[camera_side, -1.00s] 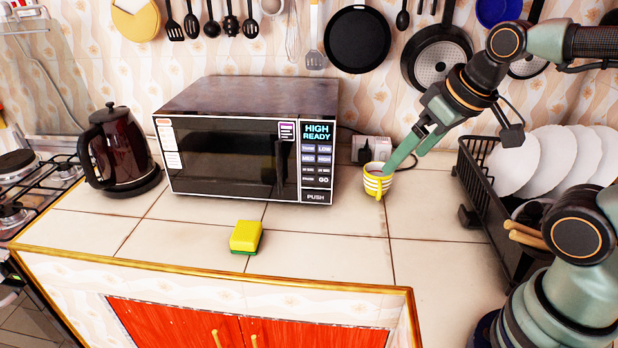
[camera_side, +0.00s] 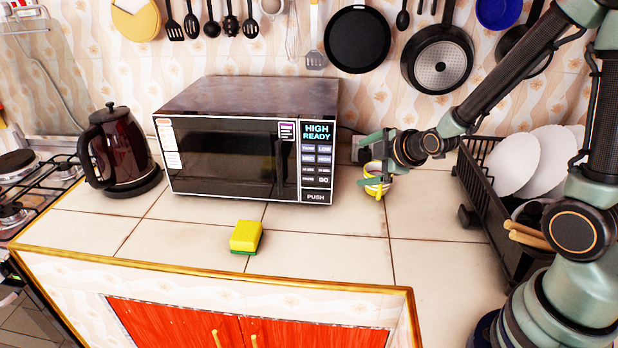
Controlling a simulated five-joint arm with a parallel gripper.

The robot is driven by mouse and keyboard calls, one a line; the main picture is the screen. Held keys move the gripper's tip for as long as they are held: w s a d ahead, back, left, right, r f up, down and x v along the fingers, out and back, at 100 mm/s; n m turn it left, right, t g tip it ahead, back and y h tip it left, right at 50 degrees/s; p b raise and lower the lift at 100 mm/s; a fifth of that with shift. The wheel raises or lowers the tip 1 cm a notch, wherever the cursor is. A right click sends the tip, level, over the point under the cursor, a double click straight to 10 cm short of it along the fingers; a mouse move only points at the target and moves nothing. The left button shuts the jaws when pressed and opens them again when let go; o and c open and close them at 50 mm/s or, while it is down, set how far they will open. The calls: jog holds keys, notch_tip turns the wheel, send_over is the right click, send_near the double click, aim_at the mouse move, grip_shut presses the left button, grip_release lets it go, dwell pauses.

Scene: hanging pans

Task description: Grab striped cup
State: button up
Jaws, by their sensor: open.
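The yellow and white striped cup (camera_side: 377,189) stands upright on the tiled counter, just right of the microwave, with its yellow handle toward the camera. My gripper (camera_side: 365,174) is open and low at the cup, reaching in from the right. One green finger crosses in front of the cup's upper part and the other shows above and behind its rim. The fingers hide much of the cup's upper side. I cannot tell whether they touch it.
The microwave (camera_side: 245,150) stands close on the left. A black dish rack (camera_side: 490,205) with white plates (camera_side: 513,163) is on the right. A yellow sponge (camera_side: 246,236) lies on the front counter. Pans, including a black one (camera_side: 357,40), hang above. The counter before the cup is clear.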

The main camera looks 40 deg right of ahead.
jog(key=d+f+n+t, duration=0.1)
jog(key=f+n, duration=0.1)
jog(key=s+d+f+n+t+h, duration=0.1)
jog(key=d+f+n, duration=0.1)
jog(key=f+n, duration=0.1)
jog(key=d+f+n+t+h, duration=0.1)
jog(key=f+n, duration=0.1)
jog(key=n, duration=0.1)
jog(key=shift+s+d+f, duration=0.3)
jog(key=shift+s, duration=0.1)
jog(key=shift+s+d+f+n, duration=0.2)
jog(key=shift+d+n, duration=0.1)
jog(key=shift+n, duration=0.6)
jog(key=n, duration=0.1)
jog(key=s+d+f+n, duration=0.1)
jog(key=n, duration=0.1)
jog(key=n+h, duration=0.1)
jog(key=n, duration=0.1)
jog(key=shift+s+d+f+t, duration=0.2)
jog(key=shift+s+d+t, duration=0.05)
jog(key=shift+t, duration=0.05)
jog(key=n, duration=0.2)
jog(key=s+d+n+h, duration=0.1)
jog(key=n, duration=0.1)
jog(key=shift+s+f, duration=0.1)
jog(key=shift+f, duration=0.25)
jog(key=x, duration=1.2)
jog(key=shift+r, duration=0.1)
jog(key=c, duration=1.2)
